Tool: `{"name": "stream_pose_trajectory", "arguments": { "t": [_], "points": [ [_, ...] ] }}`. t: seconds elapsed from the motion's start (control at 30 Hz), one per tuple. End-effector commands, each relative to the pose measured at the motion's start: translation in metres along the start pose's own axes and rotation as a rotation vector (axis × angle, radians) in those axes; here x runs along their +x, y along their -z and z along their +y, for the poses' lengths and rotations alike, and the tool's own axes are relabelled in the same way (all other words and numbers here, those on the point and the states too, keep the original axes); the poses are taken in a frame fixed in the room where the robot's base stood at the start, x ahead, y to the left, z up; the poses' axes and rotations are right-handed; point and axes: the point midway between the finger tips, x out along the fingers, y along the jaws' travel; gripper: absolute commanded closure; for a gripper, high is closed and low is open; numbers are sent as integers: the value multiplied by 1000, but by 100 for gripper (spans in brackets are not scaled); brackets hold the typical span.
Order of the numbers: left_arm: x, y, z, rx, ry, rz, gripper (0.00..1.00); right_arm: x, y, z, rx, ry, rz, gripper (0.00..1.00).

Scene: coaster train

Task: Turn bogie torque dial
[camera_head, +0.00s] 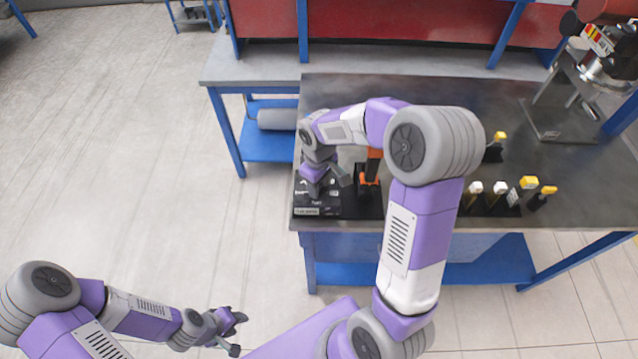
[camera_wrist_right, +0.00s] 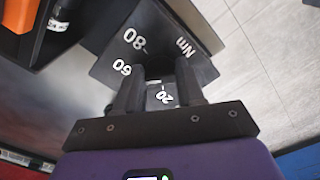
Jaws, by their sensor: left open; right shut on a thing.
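The torque dial's black panel (camera_head: 316,202) sits at the front left corner of the dark workbench. In the right wrist view the panel (camera_wrist_right: 165,40) shows white markings 80, 60, 20 and Nm. My right gripper (camera_head: 322,187) is over this panel from above. In the wrist view its two dark fingers (camera_wrist_right: 160,88) are shut on the dial at the numbered face, with the 20 showing between them. The dial knob is mostly hidden by the fingers. My left gripper (camera_head: 238,334) is open and empty, low over the floor, away from the bench.
An orange and black tool (camera_head: 369,172) stands just right of the panel, close to my right gripper. Several yellow- and white-topped pieces (camera_head: 500,190) stand along the bench's (camera_head: 450,95) right front edge. A metal machine (camera_head: 585,85) stands at the back right. The bench's middle back is clear.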

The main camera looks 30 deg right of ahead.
Motion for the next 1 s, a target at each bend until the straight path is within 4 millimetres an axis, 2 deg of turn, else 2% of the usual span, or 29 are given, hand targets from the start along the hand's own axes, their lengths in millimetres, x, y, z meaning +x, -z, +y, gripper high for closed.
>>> {"name": "stream_pose_trajectory", "arguments": {
  "t": [0.4, 1.0],
  "points": [
    [2, 0, -1, 0, 0, 0, 57, 0, 0, -1, 209, -1, 0, 92],
    [2, 0, -1, 0, 0, 0, 57, 0, 0, -1, 244, -1, 0, 92]
  ]
}}
